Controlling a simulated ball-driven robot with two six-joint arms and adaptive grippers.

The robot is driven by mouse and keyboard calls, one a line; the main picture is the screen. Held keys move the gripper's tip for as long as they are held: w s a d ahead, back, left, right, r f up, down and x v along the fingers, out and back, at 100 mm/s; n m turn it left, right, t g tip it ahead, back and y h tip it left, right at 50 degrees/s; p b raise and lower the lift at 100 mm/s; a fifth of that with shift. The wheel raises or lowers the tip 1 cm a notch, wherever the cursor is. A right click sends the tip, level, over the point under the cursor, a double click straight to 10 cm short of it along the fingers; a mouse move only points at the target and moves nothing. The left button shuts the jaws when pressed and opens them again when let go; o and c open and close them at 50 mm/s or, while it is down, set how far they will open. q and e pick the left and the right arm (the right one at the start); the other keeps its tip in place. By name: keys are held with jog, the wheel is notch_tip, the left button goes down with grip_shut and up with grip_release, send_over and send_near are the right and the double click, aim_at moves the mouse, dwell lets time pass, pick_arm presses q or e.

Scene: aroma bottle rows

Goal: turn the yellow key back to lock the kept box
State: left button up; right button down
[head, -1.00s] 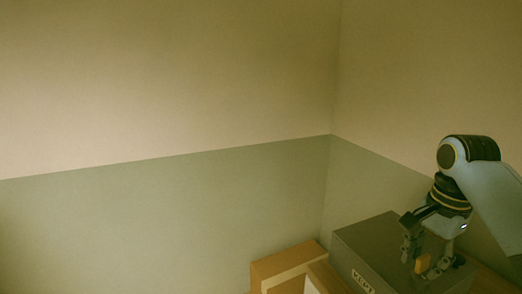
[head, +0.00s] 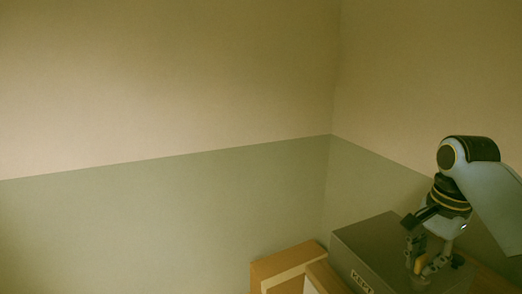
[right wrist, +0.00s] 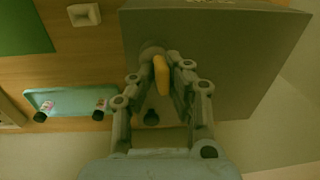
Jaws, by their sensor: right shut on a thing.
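The kept box (head: 375,238) is a dark grey box with a pale label on its front, at the lower right of the head view. It also fills the upper right of the right wrist view (right wrist: 230,50). The yellow key (head: 420,267) stands up from the box's top. In the right wrist view the key (right wrist: 161,75) shows as a slim yellow bar between my fingertips. My right gripper (head: 421,271) is shut on the key, with one finger on each side. The key's lower end and the lock are hidden. My left gripper is not in view.
A wooden tray or crate (head: 282,267) sits left of the box. The right wrist view shows a teal tray (right wrist: 70,102) with small items, a pale square dish (right wrist: 84,14) and a green panel (right wrist: 22,28) on wood. Bare walls stand behind.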

jog(key=n, duration=0.8)
jog(key=shift+n, duration=0.3)
jog(key=n, duration=0.3)
jog(key=shift+n+g, duration=0.3)
jog(key=shift+g, duration=0.1)
jog(key=n, duration=0.4)
jog(key=shift+n, duration=0.4)
jog(key=c, duration=1.4)
grip_release()
jog(key=shift+o, duration=0.2)
